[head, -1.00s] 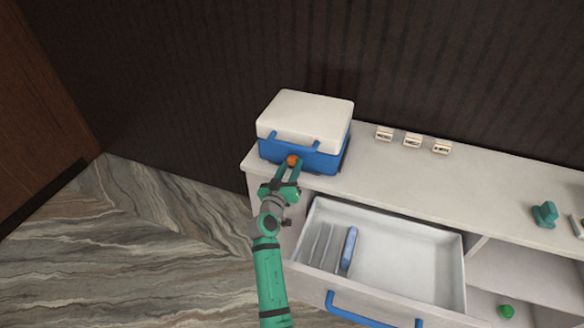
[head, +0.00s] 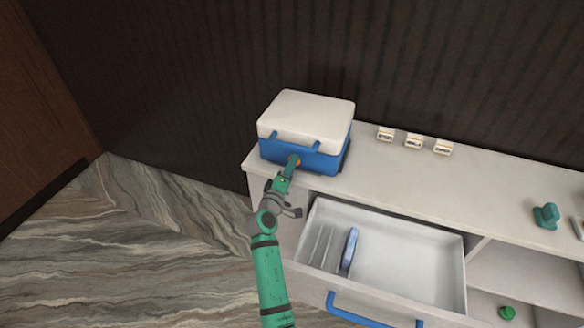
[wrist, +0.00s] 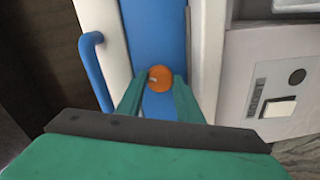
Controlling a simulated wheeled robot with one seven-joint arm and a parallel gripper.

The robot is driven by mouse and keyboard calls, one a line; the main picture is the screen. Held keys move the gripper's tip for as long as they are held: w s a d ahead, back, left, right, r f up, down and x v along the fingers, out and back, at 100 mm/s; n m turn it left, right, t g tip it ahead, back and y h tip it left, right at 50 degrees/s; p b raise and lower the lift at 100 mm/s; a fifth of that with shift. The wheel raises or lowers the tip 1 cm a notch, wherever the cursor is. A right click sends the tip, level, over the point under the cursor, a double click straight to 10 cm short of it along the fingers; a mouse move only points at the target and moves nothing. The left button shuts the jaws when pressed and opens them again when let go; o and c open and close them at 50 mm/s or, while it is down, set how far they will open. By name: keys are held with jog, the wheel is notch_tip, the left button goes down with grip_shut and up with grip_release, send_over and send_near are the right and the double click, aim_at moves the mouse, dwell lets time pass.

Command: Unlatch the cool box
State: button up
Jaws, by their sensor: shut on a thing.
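The cool box (head: 303,129) stands on the left end of the counter. It has a white lid, which is down, and a blue body with blue handle brackets on its front. An orange round latch knob (wrist: 160,78) sits on the blue front face in the wrist view. In the head view the knob (head: 294,160) is partly hidden by my gripper. My gripper (head: 290,165) is at the front of the box, shut on the knob, with one green finger on each side of it in the wrist view (wrist: 160,84).
Below the counter (head: 400,170) an open drawer (head: 405,270) with a blue handle holds dividers and a blue-handled utensil (head: 349,248). Small labelled blocks (head: 414,141) stand behind on the counter. A teal object (head: 546,215) is at the right. A green item (head: 507,312) lies on a lower shelf.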

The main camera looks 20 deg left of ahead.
jog(key=n, duration=0.4)
jog(key=shift+w+n+h, duration=0.1)
jog(key=shift+n+h, duration=0.2)
jog(key=shift+d, duration=0.1)
jog(key=shift+n, duration=0.3)
jog(key=shift+a, duration=0.2)
jog(key=o, duration=1.1)
jog(key=shift+d, duration=0.1)
jog(key=shift+c, duration=0.2)
jog(key=s, duration=1.1)
jog(key=shift+a+r, duration=0.2)
jog(key=shift+r, duration=0.1)
